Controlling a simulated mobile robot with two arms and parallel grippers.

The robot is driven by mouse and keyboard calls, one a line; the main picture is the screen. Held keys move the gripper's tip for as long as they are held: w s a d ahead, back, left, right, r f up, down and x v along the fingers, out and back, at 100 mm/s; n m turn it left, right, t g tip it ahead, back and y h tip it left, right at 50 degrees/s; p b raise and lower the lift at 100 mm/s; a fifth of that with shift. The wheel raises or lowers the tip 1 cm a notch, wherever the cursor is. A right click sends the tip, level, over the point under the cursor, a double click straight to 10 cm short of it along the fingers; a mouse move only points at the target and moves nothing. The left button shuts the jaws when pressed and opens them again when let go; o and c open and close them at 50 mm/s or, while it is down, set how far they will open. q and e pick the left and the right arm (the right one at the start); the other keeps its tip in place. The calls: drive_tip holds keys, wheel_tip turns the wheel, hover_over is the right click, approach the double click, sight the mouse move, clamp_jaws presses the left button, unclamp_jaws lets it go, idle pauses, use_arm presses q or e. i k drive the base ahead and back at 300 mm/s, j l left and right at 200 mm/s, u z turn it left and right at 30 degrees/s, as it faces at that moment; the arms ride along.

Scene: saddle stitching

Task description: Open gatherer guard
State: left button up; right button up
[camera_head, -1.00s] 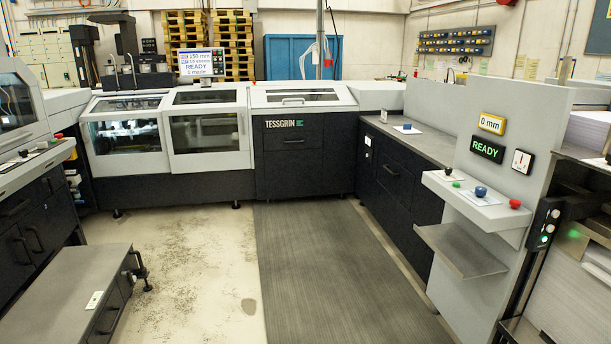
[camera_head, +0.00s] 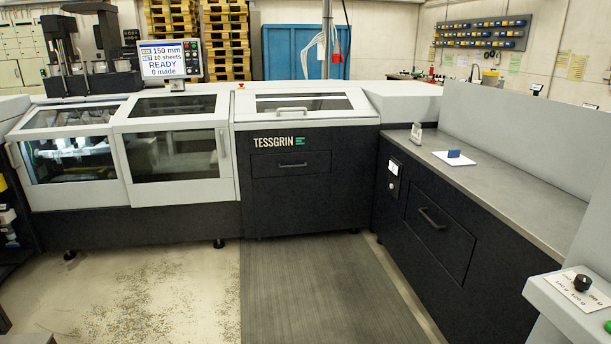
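The long grey and black TESSGRIN machine (camera_head: 290,195) stands ahead. Its left front has a windowed guard (camera_head: 70,163) with pale parts visible behind the glass. Beside it is a second windowed guard (camera_head: 175,157) with a vertical handle at its right edge. To the right is a low top cover (camera_head: 300,103) with a small window and a pale bar handle (camera_head: 291,110). All three look closed. No readable label shows which one is the gatherer guard. Neither of my grippers is in view.
A grey-topped counter (camera_head: 495,190) runs along the right with a blue item on a white card (camera_head: 455,157). A knob panel (camera_head: 582,287) juts in lower right. The grey floor mat (camera_head: 310,290) is clear.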

sight(315, 102)
drive_tip(key=i, duration=2.65)
